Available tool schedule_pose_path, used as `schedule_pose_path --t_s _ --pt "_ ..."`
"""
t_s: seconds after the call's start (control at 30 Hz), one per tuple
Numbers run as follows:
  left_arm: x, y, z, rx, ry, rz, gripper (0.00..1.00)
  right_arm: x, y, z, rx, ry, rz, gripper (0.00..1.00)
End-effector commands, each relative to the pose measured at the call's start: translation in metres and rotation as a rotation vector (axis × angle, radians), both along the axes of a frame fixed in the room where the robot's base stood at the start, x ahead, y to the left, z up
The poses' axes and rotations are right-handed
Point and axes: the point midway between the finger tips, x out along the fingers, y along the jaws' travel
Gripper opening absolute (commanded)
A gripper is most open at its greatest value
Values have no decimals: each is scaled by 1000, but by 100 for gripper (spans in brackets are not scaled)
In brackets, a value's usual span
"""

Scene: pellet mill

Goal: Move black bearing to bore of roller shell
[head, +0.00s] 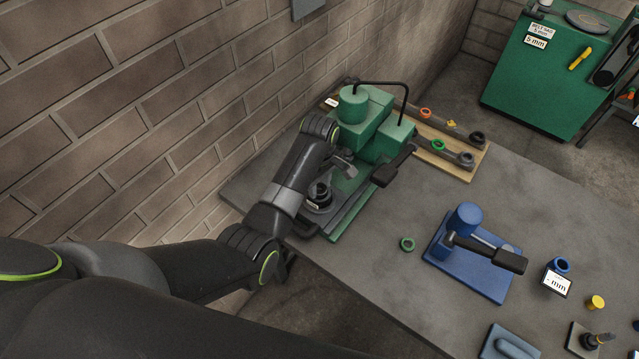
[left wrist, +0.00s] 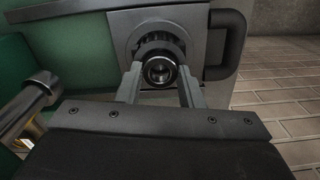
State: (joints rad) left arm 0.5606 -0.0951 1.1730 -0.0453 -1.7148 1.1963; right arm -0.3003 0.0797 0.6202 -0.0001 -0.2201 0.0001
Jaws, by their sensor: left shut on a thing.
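My left gripper (left wrist: 161,78) is shut on a black bearing (left wrist: 159,70), which sits between its two fingers in the left wrist view. Just beyond and around it is a dark round part, which looks like the roller shell (left wrist: 146,42), standing on a grey plate of the green press. In the head view the roller shell (head: 318,204) stands at the press's near left end, under my left wrist. The bearing is at or just over its bore; I cannot tell how deep. My right gripper is out of view.
The green press (head: 367,128) stands close by, with a black-handled lever (head: 393,167) to the right. A green ring (head: 407,244) lies on the grey table. A blue press (head: 470,255) stands further right. A wooden board (head: 465,168) with rings is behind.

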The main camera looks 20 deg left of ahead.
Motion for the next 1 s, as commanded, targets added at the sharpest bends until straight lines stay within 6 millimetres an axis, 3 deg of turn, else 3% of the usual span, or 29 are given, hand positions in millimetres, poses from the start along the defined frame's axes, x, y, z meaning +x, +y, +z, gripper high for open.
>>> schedule_pose_path --t_s 0.27,1.0 --pt "0 0 -7 0 0 0 0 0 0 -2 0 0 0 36" --pt "0 0 0 -1 -1 0 0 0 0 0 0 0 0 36"
